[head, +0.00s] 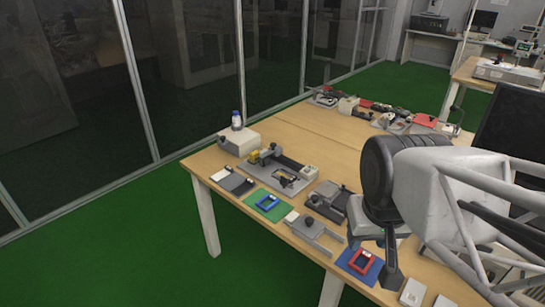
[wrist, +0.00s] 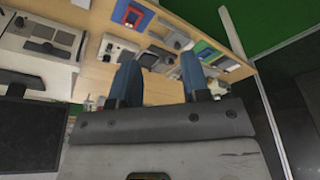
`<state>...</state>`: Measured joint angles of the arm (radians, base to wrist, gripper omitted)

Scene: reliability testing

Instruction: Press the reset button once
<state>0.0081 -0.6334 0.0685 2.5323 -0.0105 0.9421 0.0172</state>
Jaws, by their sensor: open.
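My gripper (head: 374,262) hangs over the front part of the wooden table in the head view, above a red frame on a blue mat. In the wrist view its two blue-grey fingers (wrist: 160,62) are spread apart with nothing between them. I cannot tell for sure which thing is the reset button. Small white boxes (head: 412,292) stand at the near table edge, right of the gripper. A small white block (head: 310,172) with a dark top stands further back. No label is legible, and my arm hides part of the table.
The wooden table (head: 290,125) holds a blue frame on a green mat (head: 255,211), grey fixtures (head: 310,227), a grey device with a yellow part (head: 275,171), and a bottle (head: 237,120) on a white box. The red frame (head: 358,260) is under my gripper. A dark monitor (head: 510,125) stands at right.

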